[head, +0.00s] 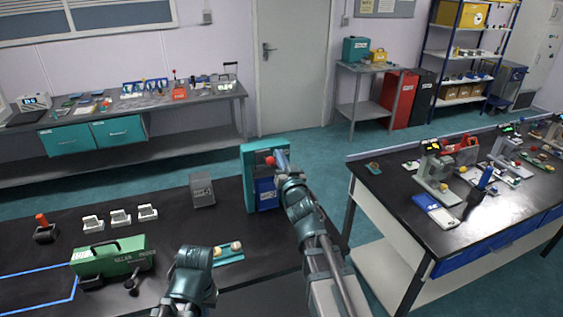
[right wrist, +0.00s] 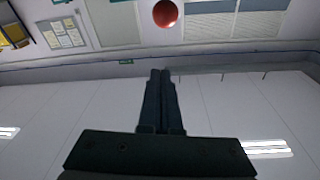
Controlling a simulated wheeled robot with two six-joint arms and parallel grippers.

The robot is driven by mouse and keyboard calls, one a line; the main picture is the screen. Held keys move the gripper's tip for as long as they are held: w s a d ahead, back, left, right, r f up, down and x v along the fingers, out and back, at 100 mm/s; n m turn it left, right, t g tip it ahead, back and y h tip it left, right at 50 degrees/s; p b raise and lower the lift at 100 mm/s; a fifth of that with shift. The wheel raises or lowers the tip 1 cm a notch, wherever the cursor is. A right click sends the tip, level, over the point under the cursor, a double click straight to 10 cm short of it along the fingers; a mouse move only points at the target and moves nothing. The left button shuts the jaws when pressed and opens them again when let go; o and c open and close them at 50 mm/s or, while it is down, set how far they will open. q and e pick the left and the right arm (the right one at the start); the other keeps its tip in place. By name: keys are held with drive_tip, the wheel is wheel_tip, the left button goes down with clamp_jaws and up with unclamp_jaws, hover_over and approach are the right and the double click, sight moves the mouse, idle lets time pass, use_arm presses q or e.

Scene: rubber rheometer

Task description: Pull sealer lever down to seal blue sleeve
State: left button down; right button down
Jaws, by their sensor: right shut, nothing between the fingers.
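The sealer (head: 249,165) is a teal upright frame on the dark bench, with a red ball knob (head: 269,160) near its top. The red knob also shows at the top of the right wrist view (right wrist: 165,13), beyond the fingertips. A blue piece (head: 265,193), which looks like the sleeve, stands in the frame's opening, partly hidden by my right arm. My right gripper (head: 281,160) is beside the knob in the head view. Its fingers (right wrist: 160,72) are closed together and empty, with a gap to the knob in the wrist view. My left arm shows at the bottom; its fingers cannot be made out.
A grey box (head: 202,190) stands left of the sealer. A green case (head: 112,257), several white holders (head: 120,217) and a small teal tray (head: 229,255) are on the same bench. Another bench (head: 410,190) with instruments stands right, across a floor gap.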

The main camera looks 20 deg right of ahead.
drive_tip(key=w, duration=0.4)
drive_tip(key=w+r, duration=0.1)
drive_tip(key=w, duration=0.1)
drive_tip(key=shift+w+d+p, duration=0.1)
drive_tip(key=shift+p, duration=0.25)
drive_tip(key=shift+s+a+f+b, duration=0.15)
drive_tip(key=shift+s+f+b, duration=0.1)
drive_tip(key=shift+f+b, duration=0.45)
drive_tip(key=shift+s+a+f+b, duration=0.1)
drive_tip(key=shift+s+f+b, duration=0.1)
drive_tip(key=shift+f+b, duration=0.45)
drive_tip(key=shift+s+a+f+b, duration=0.15)
drive_tip(key=shift+s+f+b, duration=0.1)
drive_tip(key=shift+f+b, duration=0.45)
